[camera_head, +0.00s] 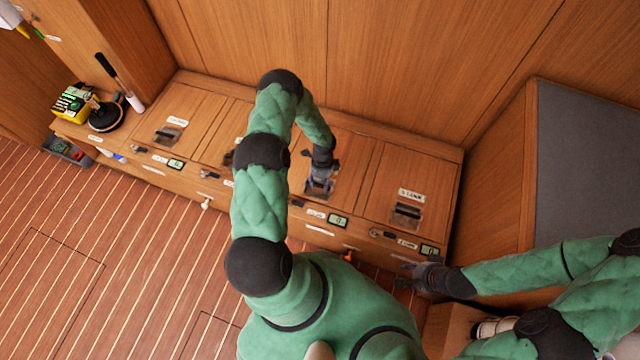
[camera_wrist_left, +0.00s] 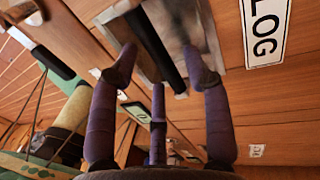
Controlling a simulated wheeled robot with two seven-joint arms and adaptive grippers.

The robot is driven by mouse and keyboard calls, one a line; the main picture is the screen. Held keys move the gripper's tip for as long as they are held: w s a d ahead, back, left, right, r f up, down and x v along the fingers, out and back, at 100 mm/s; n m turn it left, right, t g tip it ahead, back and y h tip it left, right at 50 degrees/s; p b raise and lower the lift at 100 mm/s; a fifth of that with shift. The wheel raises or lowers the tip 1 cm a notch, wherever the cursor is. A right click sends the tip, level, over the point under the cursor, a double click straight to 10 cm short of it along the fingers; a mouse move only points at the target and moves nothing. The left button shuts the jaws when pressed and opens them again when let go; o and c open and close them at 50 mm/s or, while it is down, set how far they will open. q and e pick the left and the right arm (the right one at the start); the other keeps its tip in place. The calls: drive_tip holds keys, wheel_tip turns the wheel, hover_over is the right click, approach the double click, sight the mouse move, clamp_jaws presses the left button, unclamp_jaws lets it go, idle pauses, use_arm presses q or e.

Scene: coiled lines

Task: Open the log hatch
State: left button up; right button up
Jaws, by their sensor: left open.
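The log hatch (camera_head: 347,150) is a closed wooden lid in the bench top in the head view. Its white LOG label (camera_wrist_left: 265,28) shows in the left wrist view. The hatch's black bar handle (camera_wrist_left: 158,45) lies across a metal recess (camera_wrist_left: 205,25). My left gripper (camera_head: 320,186) is over this recess. In the left wrist view my left gripper (camera_wrist_left: 160,68) is open, its purple fingers on both sides of the handle; I cannot tell whether they touch it. My right gripper (camera_head: 404,276) is beside the bench front, and its finger opening is unclear.
Another closed hatch with a black handle (camera_head: 406,212) lies to the right. A third hatch (camera_head: 178,128) is at the left, near a black round object (camera_head: 106,116) and a yellow device (camera_head: 72,103). Small displays (camera_head: 338,220) line the bench front. Floor at left is clear.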

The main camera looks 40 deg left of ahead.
use_arm(q)
drive_tip(key=shift+f, duration=0.1)
clamp_jaws()
